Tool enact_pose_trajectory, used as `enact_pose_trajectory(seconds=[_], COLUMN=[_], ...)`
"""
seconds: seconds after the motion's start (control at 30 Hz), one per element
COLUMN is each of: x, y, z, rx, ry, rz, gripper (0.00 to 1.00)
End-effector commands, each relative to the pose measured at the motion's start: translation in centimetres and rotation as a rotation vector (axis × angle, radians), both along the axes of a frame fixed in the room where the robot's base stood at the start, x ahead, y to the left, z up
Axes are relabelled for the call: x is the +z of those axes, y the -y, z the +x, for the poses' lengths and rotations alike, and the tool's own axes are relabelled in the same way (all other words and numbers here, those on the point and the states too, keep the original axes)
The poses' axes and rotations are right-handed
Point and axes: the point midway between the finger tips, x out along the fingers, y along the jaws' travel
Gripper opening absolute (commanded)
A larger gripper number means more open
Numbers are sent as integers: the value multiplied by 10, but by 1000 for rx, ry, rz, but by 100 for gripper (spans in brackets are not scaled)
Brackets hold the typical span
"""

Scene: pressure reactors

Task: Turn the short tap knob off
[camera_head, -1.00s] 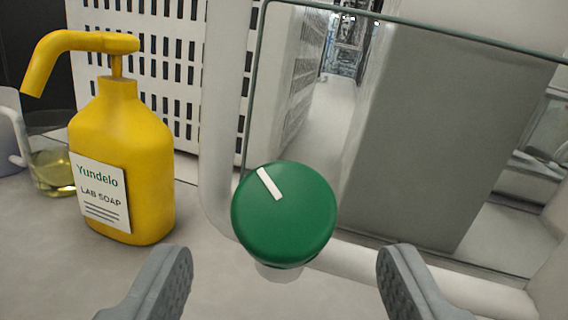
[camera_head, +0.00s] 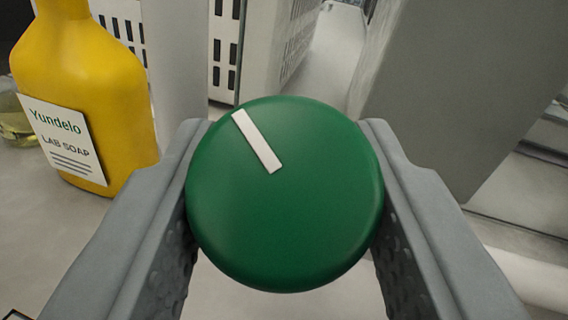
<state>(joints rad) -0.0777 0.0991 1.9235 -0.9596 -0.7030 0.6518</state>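The short tap knob (camera_head: 290,215) is a round green knob with a white line mark. It fills the middle of the view, seen from above. The mark slants from the knob's upper left rim towards its centre. My gripper (camera_head: 284,127) has one grey finger on each side of the knob, both against its rim. It looks shut on the knob. The knob hides parts of the inner finger faces and its own stem.
A yellow lab soap bottle (camera_head: 85,85) stands close to the left finger. A glass with yellowish liquid (camera_head: 15,125) is at the far left edge. A grey block-like surface (camera_head: 470,90) rises behind on the right. Pale bench surface lies at the lower left.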

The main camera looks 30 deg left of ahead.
Motion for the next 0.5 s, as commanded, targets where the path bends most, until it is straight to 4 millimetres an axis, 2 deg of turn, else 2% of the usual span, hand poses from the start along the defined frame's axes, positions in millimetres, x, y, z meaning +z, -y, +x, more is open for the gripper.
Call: enact_pose_trajectory(seconds=[0.5], x=[-1], y=[-1], z=[-1], rx=[-80], ry=[-26], rz=[57], gripper=[16])
